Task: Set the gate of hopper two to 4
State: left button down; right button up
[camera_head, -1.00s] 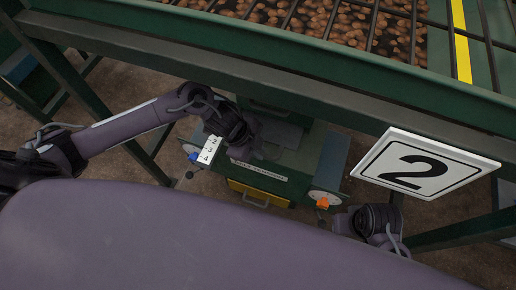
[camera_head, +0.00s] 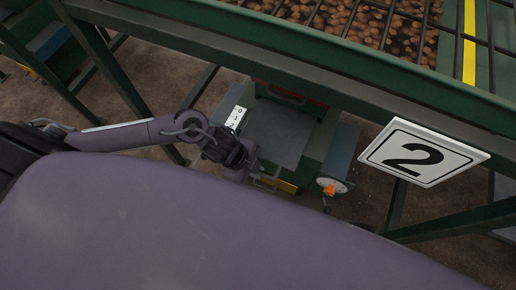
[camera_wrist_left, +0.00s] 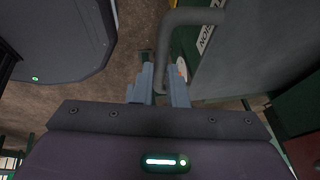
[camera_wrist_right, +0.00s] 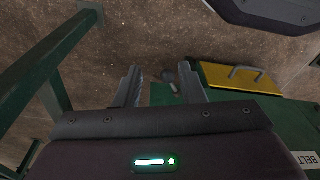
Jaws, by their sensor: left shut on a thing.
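The sign with a black 2 (camera_head: 423,157) hangs at the right in the head view. Below the frame is the hopper's outlet, with a flat grey plate (camera_head: 280,133) at its top. A white number scale (camera_head: 236,118) stands at the plate's left; its lower part and any pointer are hidden behind my left gripper (camera_head: 245,172). In the left wrist view my left gripper (camera_wrist_left: 163,88) is shut on a bent grey bar handle (camera_wrist_left: 187,22). My right gripper (camera_wrist_right: 163,83) is open and empty in the right wrist view; my body hides it from the head view.
A yellow panel with a handle (camera_wrist_right: 238,78) shows in the right wrist view. A green beam (camera_head: 300,75) and legs frame the outlet. Brown lumps (camera_head: 375,20) lie under the grate above.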

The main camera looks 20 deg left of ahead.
pick_arm(q)
jog(key=c, duration=1.5)
grip_release()
jog(key=shift+s, duration=0.4)
jog(key=shift+o, duration=0.2)
jog(key=shift+w, duration=0.1)
pick_arm(e)
jog(key=shift+s, duration=0.1)
